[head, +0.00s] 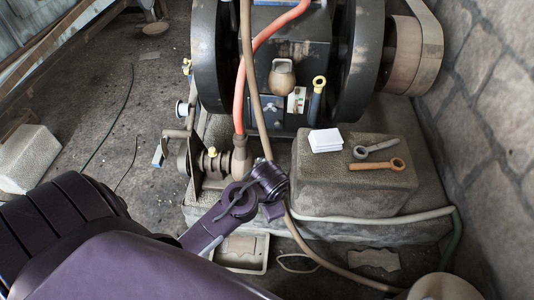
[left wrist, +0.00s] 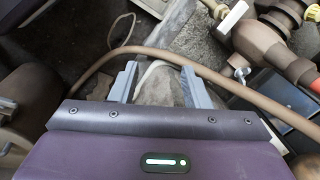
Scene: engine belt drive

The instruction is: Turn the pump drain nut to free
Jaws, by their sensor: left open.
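In the left wrist view the pump body (left wrist: 262,42) is at the upper right, right of my left gripper. A small silver fitting (left wrist: 241,73), possibly the drain nut, sits low on it; I cannot tell for sure. My left gripper (left wrist: 157,76) is open, its two grey fingers apart, with no nut between them. In the head view my purple left arm reaches in from the lower left to just below the pump. My right gripper is not in view.
A brown hose (left wrist: 74,77) runs close past my left fingers. A stone block (head: 340,198) right of the pump carries two wrenches (head: 377,164) and a white stack (head: 326,141). A tray (head: 242,265) lies on the floor below. A stone wall (head: 490,120) bounds the right.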

